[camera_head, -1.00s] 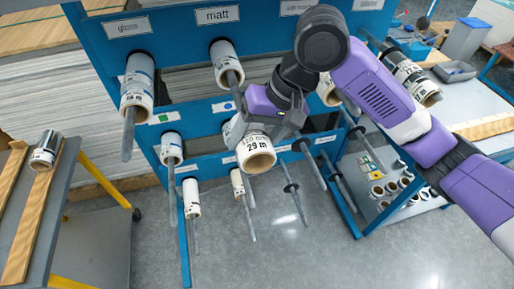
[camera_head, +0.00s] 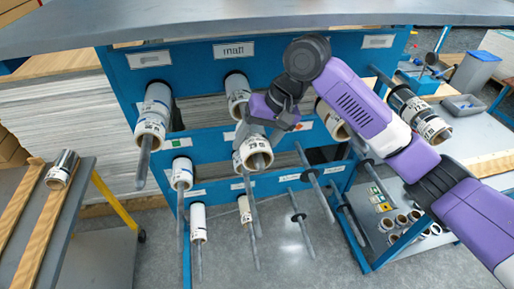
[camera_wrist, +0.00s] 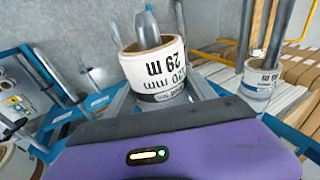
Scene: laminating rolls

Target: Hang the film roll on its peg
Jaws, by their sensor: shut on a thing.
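The film roll (camera_head: 252,151), white with black "29 m" print and a tan core, is in my gripper (camera_head: 262,128) in front of the blue rack (camera_head: 209,146). In the wrist view, the roll (camera_wrist: 156,70) sits just beyond my gripper (camera_wrist: 158,108), which is shut on it. A grey peg (camera_wrist: 147,28) passes through the core there, and its rounded tip sticks out of the open end. The roll is around this peg. The peg's base and the far end of the roll are hidden. My wrist partly covers the rack behind.
Other rolls hang close by: one upper left (camera_head: 154,118), one above (camera_head: 237,91), one beside it at left (camera_head: 182,173). Several bare pegs (camera_head: 313,180) stick out at right. A grey bench (camera_head: 70,225) stands at left with a small roll (camera_head: 62,168).

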